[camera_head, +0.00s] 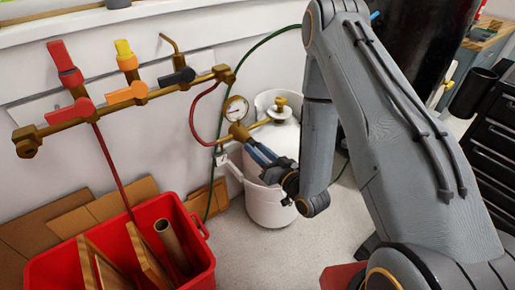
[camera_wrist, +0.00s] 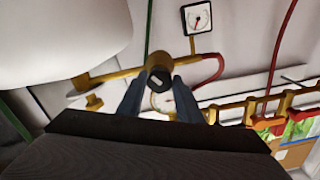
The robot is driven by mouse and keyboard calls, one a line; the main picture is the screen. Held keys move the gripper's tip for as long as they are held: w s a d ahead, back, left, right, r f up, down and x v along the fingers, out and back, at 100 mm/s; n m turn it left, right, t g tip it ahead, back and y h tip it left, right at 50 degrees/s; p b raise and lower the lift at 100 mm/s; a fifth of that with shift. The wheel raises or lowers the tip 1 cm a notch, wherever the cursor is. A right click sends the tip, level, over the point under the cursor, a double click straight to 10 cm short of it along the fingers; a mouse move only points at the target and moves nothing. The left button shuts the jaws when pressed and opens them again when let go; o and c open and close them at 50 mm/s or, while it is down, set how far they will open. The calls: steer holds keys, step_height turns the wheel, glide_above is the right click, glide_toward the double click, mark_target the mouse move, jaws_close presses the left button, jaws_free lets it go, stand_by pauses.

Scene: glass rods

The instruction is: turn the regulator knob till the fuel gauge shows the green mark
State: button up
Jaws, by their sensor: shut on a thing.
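The regulator knob (camera_wrist: 159,80) is a dark round cap with a pale mark, at the end of a brass body on the pipe in the wrist view. My gripper (camera_wrist: 158,92) is shut on it, one finger on each side. In the head view my gripper (camera_head: 258,152) reaches the brass regulator (camera_head: 240,132), and the fingers hide the knob. A round brass-rimmed gauge (camera_head: 236,109) with a red needle stands above it. A square white dial (camera_wrist: 198,17) also shows in the wrist view. The needle positions against any green mark are too small to read.
A white gas tank (camera_head: 272,190) stands right beside my gripper. A brass manifold (camera_head: 150,97) with red, yellow and orange valves runs along the wall. A red hose (camera_head: 192,118) joins the regulator. A red bin (camera_head: 190,262) stands at the lower left.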

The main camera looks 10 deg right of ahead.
steer(key=m+p, duration=0.1)
steer(key=m, duration=0.3)
steer(key=shift+m+p, duration=0.3)
steer(key=m+p, duration=0.1)
steer(key=m, duration=0.3)
steer(key=shift+m, duration=0.3)
steer(key=m+p, duration=0.1)
steer(key=m, duration=0.3)
steer(key=shift+m, duration=0.3)
steer(key=shift+m+p, duration=0.5)
steer(key=shift+m, duration=1.6)
steer(key=o, duration=1)
steer(key=shift+o, duration=0.2)
steer(key=shift+s+d, duration=0.1)
steer(key=shift+s, duration=0.05)
